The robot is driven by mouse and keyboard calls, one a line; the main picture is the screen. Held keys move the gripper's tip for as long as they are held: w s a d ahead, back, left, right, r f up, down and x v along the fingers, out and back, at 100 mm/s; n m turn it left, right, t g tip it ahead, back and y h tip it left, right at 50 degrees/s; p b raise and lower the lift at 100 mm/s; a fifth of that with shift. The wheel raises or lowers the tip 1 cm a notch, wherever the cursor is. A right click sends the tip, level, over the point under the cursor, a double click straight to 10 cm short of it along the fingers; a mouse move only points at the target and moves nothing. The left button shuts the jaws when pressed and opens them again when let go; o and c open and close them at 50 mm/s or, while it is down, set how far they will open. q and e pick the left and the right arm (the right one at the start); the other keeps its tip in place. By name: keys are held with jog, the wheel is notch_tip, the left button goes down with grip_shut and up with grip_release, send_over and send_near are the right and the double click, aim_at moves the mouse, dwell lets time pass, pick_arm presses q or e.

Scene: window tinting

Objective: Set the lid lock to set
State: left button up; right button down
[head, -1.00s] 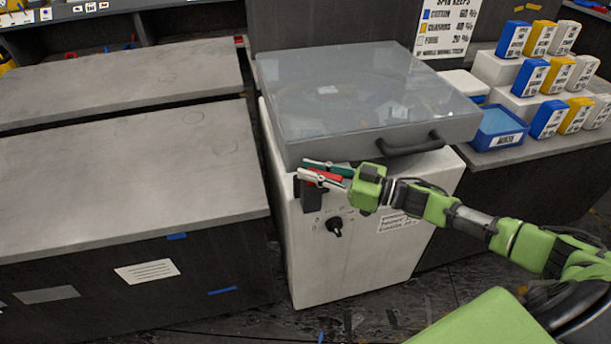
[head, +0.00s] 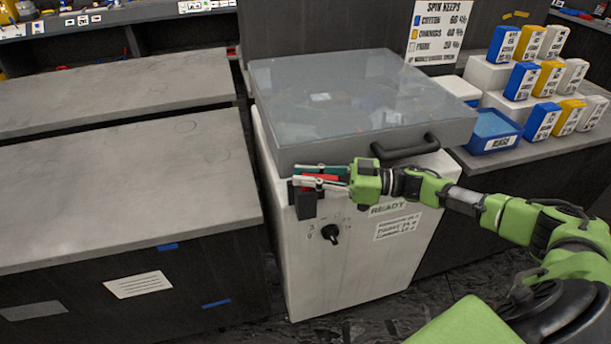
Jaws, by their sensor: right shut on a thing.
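The white spin machine (head: 365,265) stands in the middle with its clear grey-framed lid (head: 345,95) down. At its front left top corner is the lid lock, a dark block (head: 305,205) with a red lever (head: 317,178). My right gripper (head: 308,177) reaches in from the right and is shut on the red lever, its fingers above and below it. The fingers partly hide the lever, and I cannot read any lock marking. My left gripper is not in view.
A black dial (head: 331,234) and a READY label (head: 387,208) are on the machine's front. The lid's dark handle (head: 405,147) juts out just above my right wrist. Grey counters (head: 120,190) stand left. A blue tub (head: 493,132) and several small boxes stand right.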

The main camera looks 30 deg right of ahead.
jog(key=c, duration=2)
grip_release()
jog(key=shift+o, duration=0.2)
jog(key=v, duration=0.8)
